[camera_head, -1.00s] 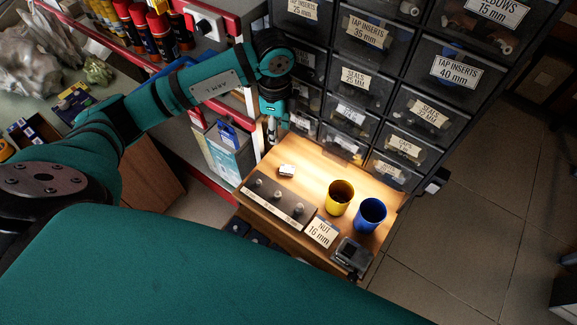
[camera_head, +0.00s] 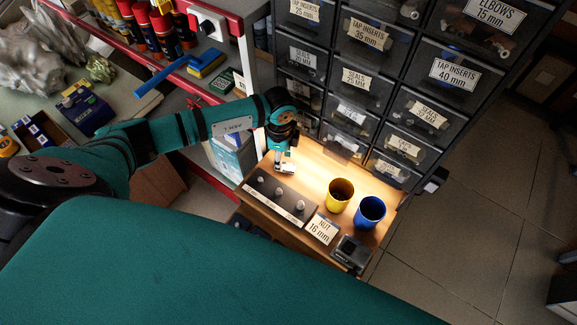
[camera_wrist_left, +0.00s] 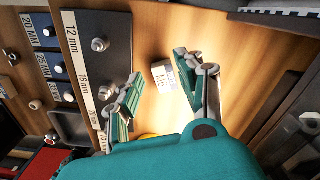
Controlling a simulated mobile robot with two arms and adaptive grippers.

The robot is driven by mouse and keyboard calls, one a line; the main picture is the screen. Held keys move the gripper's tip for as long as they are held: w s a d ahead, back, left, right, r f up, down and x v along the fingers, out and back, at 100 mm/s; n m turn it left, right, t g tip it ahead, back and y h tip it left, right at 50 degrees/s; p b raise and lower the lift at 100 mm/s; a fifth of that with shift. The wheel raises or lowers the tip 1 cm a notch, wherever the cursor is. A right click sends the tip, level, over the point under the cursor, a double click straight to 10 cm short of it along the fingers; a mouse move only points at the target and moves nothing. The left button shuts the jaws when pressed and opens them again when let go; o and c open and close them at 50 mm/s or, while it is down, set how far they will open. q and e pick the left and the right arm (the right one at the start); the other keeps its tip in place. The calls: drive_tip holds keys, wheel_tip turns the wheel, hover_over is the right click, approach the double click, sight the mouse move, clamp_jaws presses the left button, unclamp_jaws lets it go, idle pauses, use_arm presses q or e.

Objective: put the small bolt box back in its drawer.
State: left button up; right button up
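The small bolt box (camera_head: 285,168) is a small white box on the wooden worktop (camera_head: 315,178), at its back left. In the left wrist view the box (camera_wrist_left: 161,75) shows an "M6" label. My left gripper (camera_head: 284,157) is over it, pointing down. In the left wrist view the fingers of my left gripper (camera_wrist_left: 156,77) are spread; the right finger is close beside the box, and I cannot tell whether it touches. The black drawer cabinet (camera_head: 372,85) stands behind the worktop with labelled drawers; I cannot tell which one is the box's drawer. My right gripper is out of view.
A yellow cup (camera_head: 339,196) and a blue cup (camera_head: 370,212) stand at the worktop's right. A dark panel with several knobs (camera_head: 278,198), a "NUT 16 mm" card (camera_head: 322,228) and a grey-black object (camera_head: 350,252) lie along its front. Red-edged shelves (camera_head: 205,172) stand at the left.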

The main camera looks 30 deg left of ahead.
use_arm(q)
wheel_tip(320, 180, down, 4)
drive_tip(key=shift+w+r, duration=0.1)
drive_tip(key=shift+r, duration=0.15)
clamp_jaws()
drive_tip(key=shift+d+r, duration=0.1)
drive_tip(key=shift+r, duration=0.1)
drive_tip(key=shift+r, duration=0.3)
drive_tip(key=r, duration=0.2)
drive_tip(key=shift+s+d+r, duration=0.2)
drive_tip(key=shift+s+r, duration=0.1)
drive_tip(key=shift+s, duration=0.1)
drive_tip(key=s+d, duration=0.2)
drive_tip(key=s, duration=0.2)
drive_tip(key=s+d+r+b, duration=0.1)
drive_tip(key=s+d, duration=0.2)
drive_tip(key=s, duration=0.2)
drive_tip(key=s+d, duration=0.2)
drive_tip(key=s, duration=0.2)
drive_tip(key=shift+s+d+r+b, duration=0.15)
drive_tip(key=shift+r+b, duration=0.1)
drive_tip(key=shift+b, duration=0.15)
